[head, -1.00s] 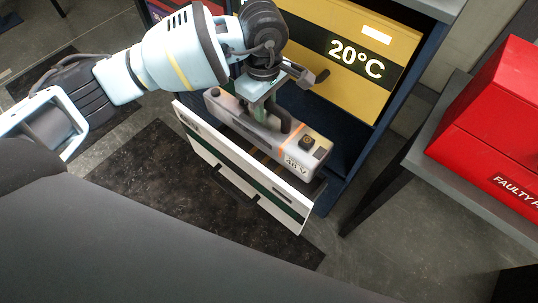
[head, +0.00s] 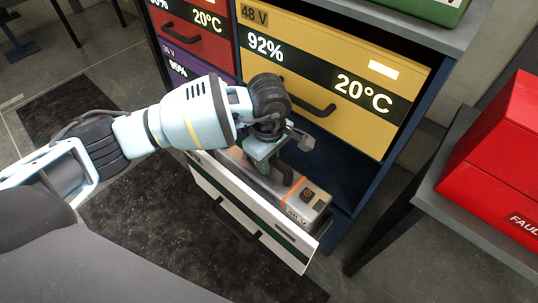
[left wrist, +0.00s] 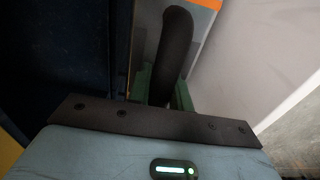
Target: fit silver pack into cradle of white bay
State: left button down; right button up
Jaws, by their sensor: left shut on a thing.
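The silver pack (head: 310,199), with an orange stripe and "48 V" on its end, is in the pulled-out drawer of the white bay (head: 232,207), just behind its white front panel. My left gripper (head: 266,163) is above the pack and shut on its dark handle. The left wrist view shows the curved black handle (left wrist: 174,45) between the green fingers of the left gripper (left wrist: 163,95). The cradle is hidden under the pack, so I cannot tell whether the pack is fully seated. My right gripper is not in view.
A yellow bay (head: 318,75) showing 92% and 20°C is above the open drawer. Red (head: 190,38) and purple (head: 178,66) bays are to the left. A red box (head: 500,150) stands on a grey table at right. A dark mat (head: 130,215) lies on the floor.

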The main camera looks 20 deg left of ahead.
aim_at(269, 174)
pick_arm(q)
jog(key=shift+w+d+f, duration=0.1)
jog(key=shift+w, duration=0.05)
jog(key=shift+f, duration=0.1)
jog(key=shift+f+b, duration=0.35)
jog(key=shift+f, duration=2.1)
jog(key=c, duration=1.7)
grip_release()
jog(key=shift+f, duration=0.3)
jog(key=o, duration=0.4)
jog(key=shift+s, duration=0.2)
